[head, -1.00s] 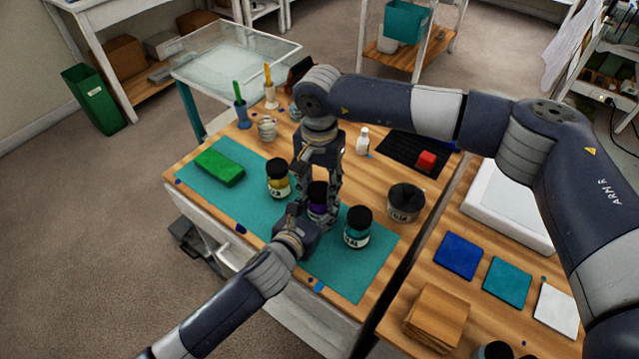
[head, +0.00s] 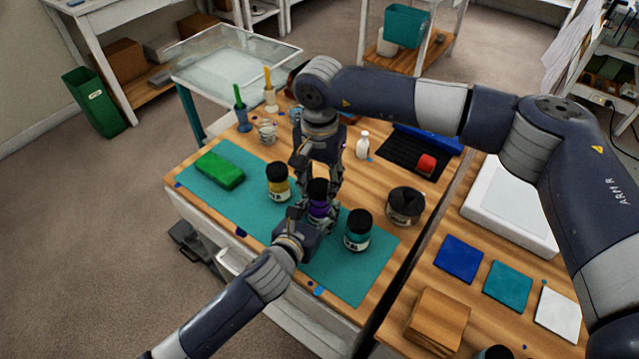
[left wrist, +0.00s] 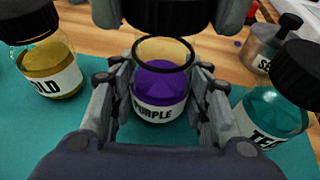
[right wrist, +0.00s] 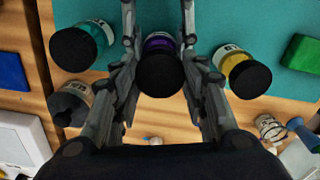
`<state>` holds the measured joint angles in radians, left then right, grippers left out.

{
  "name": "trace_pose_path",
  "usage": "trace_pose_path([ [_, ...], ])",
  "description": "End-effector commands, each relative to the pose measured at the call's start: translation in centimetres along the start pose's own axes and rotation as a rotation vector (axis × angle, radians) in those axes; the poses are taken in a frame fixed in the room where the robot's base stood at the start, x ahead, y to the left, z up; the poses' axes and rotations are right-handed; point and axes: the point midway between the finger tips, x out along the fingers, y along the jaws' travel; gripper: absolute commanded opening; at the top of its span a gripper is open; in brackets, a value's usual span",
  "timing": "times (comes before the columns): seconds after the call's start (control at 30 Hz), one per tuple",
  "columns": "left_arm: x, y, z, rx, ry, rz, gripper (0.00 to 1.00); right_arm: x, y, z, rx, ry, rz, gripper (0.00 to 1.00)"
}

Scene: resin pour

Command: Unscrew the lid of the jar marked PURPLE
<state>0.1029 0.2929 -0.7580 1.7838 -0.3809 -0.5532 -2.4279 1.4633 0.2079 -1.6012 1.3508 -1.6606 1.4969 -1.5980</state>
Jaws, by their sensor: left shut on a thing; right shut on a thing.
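The jar marked PURPLE (left wrist: 160,92) stands upright on the teal mat, purple inside, its label facing the left wrist camera. My left gripper (left wrist: 158,108) is shut around the jar's body, one finger on each side. The black lid (right wrist: 160,74) is between the fingers of my right gripper (right wrist: 160,55), which is shut on it from above. The lid also shows at the top of the left wrist view (left wrist: 167,14). Below it a dark ring and a clear glass band show at the jar's neck.
A gold jar (head: 278,187) stands left of the purple jar and a teal jar (head: 358,235) right of it, both lidded and close to my grippers. A grey jar (head: 404,206) is farther right. A green block (head: 220,170) lies on the mat (head: 340,280).

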Motion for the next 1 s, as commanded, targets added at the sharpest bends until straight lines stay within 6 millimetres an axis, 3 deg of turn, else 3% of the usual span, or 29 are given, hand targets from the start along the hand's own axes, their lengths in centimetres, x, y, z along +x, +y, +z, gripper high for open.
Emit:
trace_pose_path([
  [0.37, 0.0, 0.0, -0.3, -0.001, 0.006, 0.000, 0.00, -0.2, 0.0, 0.0, 0.000, 0.000, 0.000, 0.12],
  [0.7, 0.0, 0.0, -0.3, 0.000, 0.006, 0.001, 0.00, -3.8, 0.0, 0.0, -0.001, 0.001, -0.001, 0.12],
  [0.93, 0.0, 0.0, -0.3, 0.000, 0.005, 0.000, 0.00, -4.1, 0.0, 0.0, 0.000, -0.001, 0.000, 0.12],
  [0.97, 0.0, 0.0, -0.3, 0.000, 0.005, 0.001, 0.48, -4.1, 0.0, 0.0, 0.000, 0.000, 0.000, 0.12],
  [1.0, 0.0, 0.0, -0.3, 0.000, 0.005, 0.001, 0.57, -4.1, 0.0, 0.0, 0.000, 0.000, 0.000, 0.12],
])
